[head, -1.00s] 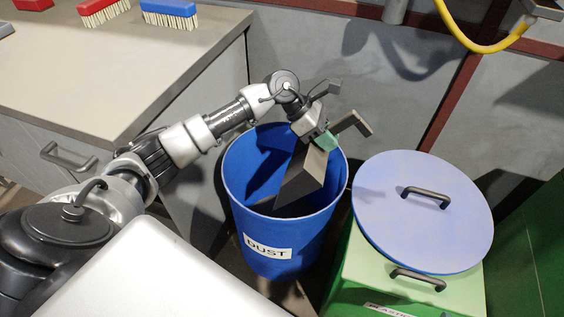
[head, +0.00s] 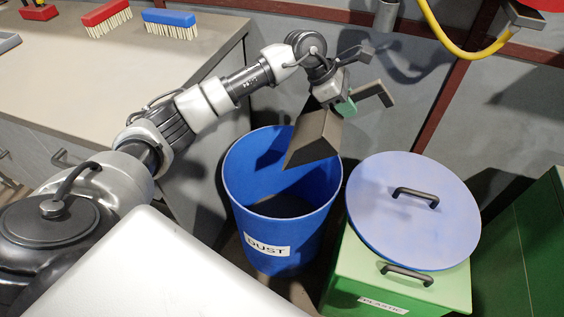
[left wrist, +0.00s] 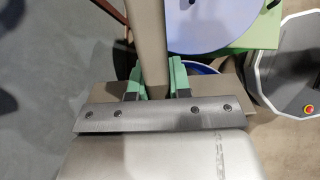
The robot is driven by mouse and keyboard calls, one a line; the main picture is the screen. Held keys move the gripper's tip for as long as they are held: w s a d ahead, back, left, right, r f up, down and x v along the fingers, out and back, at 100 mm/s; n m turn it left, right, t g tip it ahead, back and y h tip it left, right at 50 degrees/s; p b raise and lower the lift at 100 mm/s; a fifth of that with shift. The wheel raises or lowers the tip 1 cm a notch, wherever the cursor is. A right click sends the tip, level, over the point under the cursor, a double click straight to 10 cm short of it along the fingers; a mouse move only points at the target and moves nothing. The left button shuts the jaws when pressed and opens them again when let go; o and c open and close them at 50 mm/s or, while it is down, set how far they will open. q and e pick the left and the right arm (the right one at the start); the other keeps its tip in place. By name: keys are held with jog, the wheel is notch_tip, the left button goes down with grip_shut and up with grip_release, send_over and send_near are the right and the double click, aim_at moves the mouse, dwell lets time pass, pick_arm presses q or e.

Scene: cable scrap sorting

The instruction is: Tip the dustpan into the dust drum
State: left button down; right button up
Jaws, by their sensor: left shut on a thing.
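The blue dust drum (head: 285,232), labelled DUST, stands open below my left arm. My left gripper (head: 345,107) is shut on the handle of the grey-brown dustpan (head: 316,140). The dustpan is tilted, with its pan over the back right part of the drum's mouth. The drum's floor looks dark, and I cannot tell what lies on it. In the left wrist view, the green fingertips (left wrist: 155,78) clamp both sides of the handle (left wrist: 150,45). The inside of the pan is hidden there. My right gripper is not in view.
A round blue lid (head: 413,212) lies on the green plastic bin (head: 400,288), right of the drum. A workbench (head: 100,85) at left carries a red brush (head: 106,17) and a blue brush (head: 170,22). A yellow hose (head: 445,35) hangs at the upper right.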

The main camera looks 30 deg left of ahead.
pick_arm(q)
jog(key=shift+w+d+r+y+p, duration=0.3)
jog(key=shift+d+r+y, duration=0.1)
jog(key=shift+d, duration=0.2)
jog(key=shift+f, duration=0.1)
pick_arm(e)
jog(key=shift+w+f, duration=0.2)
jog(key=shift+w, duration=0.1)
pick_arm(q)
jog(key=d+f+g+y, duration=0.2)
jog(key=d+f+y, duration=0.1)
jog(key=f, duration=0.3)
jog(key=shift+s+d+f+p, duration=0.3)
jog(key=shift+d+p, duration=0.1)
jog(key=shift+p, duration=0.05)
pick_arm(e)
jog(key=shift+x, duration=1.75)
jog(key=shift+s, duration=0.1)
